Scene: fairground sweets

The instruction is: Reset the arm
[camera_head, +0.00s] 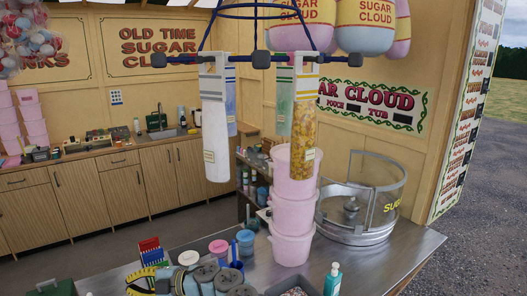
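Several rounded grey-capped parts show at the bottom edge, left of centre, low in front of the metal counter (345,262). They look like part of my arm, but I cannot be sure.
A stack of pink tubs (293,212) stands on the counter, with a candy floss machine (362,212) to its right. A blue rack (258,60) with long bags hangs above. A pump bottle (332,279), a blue cup (246,241) and a red-and-blue rack (150,252) stand near the front.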

